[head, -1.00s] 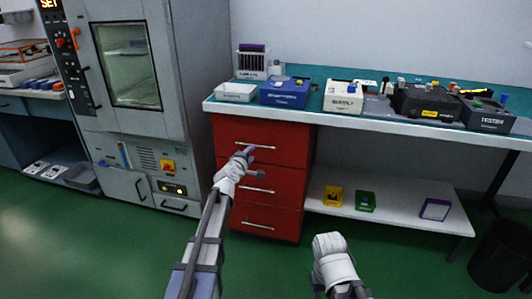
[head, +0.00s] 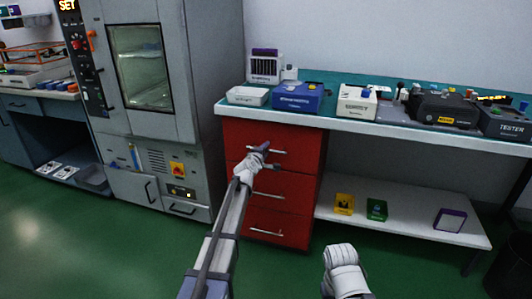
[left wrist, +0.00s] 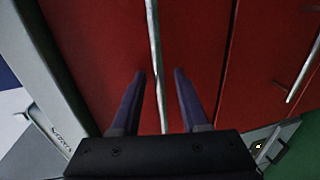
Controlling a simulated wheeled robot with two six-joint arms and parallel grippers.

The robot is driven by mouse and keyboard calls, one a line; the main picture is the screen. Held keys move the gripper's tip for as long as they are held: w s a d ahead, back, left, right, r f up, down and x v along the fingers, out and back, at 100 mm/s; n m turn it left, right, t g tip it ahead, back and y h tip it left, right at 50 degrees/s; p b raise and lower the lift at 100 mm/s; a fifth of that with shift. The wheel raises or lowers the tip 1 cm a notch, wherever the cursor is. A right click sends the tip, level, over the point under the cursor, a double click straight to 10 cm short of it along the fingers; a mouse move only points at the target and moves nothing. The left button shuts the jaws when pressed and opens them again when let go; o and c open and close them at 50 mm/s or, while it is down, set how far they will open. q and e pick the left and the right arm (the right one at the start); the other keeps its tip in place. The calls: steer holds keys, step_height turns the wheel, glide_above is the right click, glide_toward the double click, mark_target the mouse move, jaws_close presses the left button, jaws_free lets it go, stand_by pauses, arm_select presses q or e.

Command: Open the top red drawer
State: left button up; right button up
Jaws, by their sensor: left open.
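The red cabinet has three stacked drawers; the top red drawer (head: 295,137) looks closed, flush with those below. Its slim metal handle (head: 282,152) runs across the front. My open left gripper (head: 267,156) is at this handle in the head view, partly covering it. In the left wrist view, the handle (left wrist: 153,40) runs between the two dark fingers of the left gripper (left wrist: 159,75), with visible gaps on both sides. I cannot tell how deep the fingers reach past the bar. A white part of my right arm shows at bottom centre; its gripper fingers are not visible.
The worktop (head: 345,124) above the drawers holds a blue box (head: 298,98), a white supply box (head: 357,104) and dark testers. A grey oven cabinet (head: 185,90) stands close on the left. A low shelf (head: 405,222) with small bins is on the right. Green floor lies in front.

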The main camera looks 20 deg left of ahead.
arm_select(q)
steer(key=shift+c, duration=0.2)
jaws_close()
stand_by(1.3)
